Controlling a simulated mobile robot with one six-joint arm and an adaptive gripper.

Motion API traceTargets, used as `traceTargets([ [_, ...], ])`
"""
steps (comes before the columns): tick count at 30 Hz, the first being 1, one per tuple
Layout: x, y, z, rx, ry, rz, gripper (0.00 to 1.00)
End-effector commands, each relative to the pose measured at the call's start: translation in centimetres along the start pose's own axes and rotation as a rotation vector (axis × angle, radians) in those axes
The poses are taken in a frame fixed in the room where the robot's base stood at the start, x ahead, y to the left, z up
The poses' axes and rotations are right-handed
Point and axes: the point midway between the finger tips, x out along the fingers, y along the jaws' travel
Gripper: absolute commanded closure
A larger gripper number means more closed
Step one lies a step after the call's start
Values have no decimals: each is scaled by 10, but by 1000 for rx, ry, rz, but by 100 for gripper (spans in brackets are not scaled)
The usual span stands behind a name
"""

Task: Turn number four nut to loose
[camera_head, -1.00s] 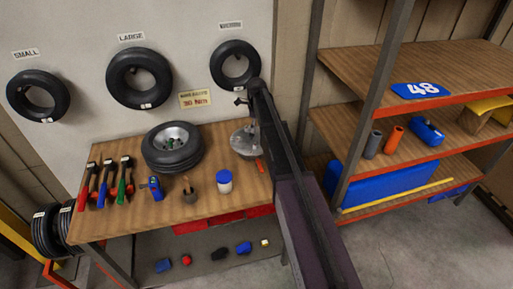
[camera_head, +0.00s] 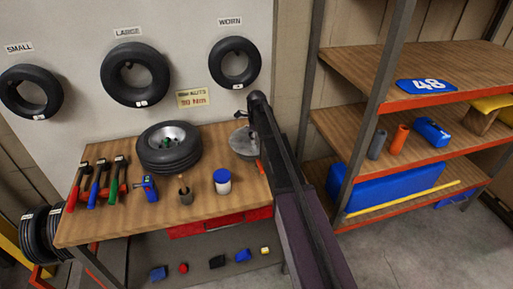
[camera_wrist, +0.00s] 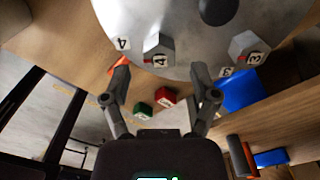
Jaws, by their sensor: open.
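The grey round hub plate (camera_head: 240,142) stands on the wooden bench beside my arm. In the wrist view the plate (camera_wrist: 185,18) fills the top. Nothing is between the fingers at the tips. A nut labelled 3 (camera_wrist: 248,48) is to the right. In the head view my arm hides much of the gripper and the plate's nuts.
A green nut (camera_wrist: 143,110) and a red one (camera_wrist: 165,98) show beyond my fingers. The bench also holds a wheel (camera_head: 169,154), hammers (camera_head: 101,186), a blue tool (camera_head: 149,188) and a white jar with a blue lid (camera_head: 222,182). A shelf rack (camera_head: 410,103) stands at right.

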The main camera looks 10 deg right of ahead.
Motion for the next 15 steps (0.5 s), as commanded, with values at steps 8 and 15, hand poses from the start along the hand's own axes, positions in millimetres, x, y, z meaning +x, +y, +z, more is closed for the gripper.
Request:
traceTargets([
  [8, 22, 0, 0, 0, 0, 0, 23],
  [15, 26, 0, 0, 0, 0, 0, 23],
])
